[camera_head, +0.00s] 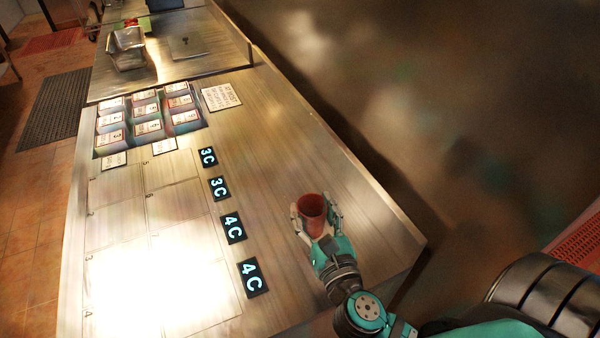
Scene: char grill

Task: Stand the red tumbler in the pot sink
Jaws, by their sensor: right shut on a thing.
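The red tumbler (311,222) is upright over the right end of the steel counter. My right gripper (315,208) is shut around it, with one finger on each side. I cannot tell whether the tumbler's base touches the counter. I do not see anything I can identify as the pot sink. My left gripper is not in view.
The steel counter (265,150) holds several labelled bins (148,112), a printed card (221,97) and dark number tags (234,228). A metal container (127,48) stands at the far end. Bare counter lies around the tumbler. A large blurred steel surface fills the right.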

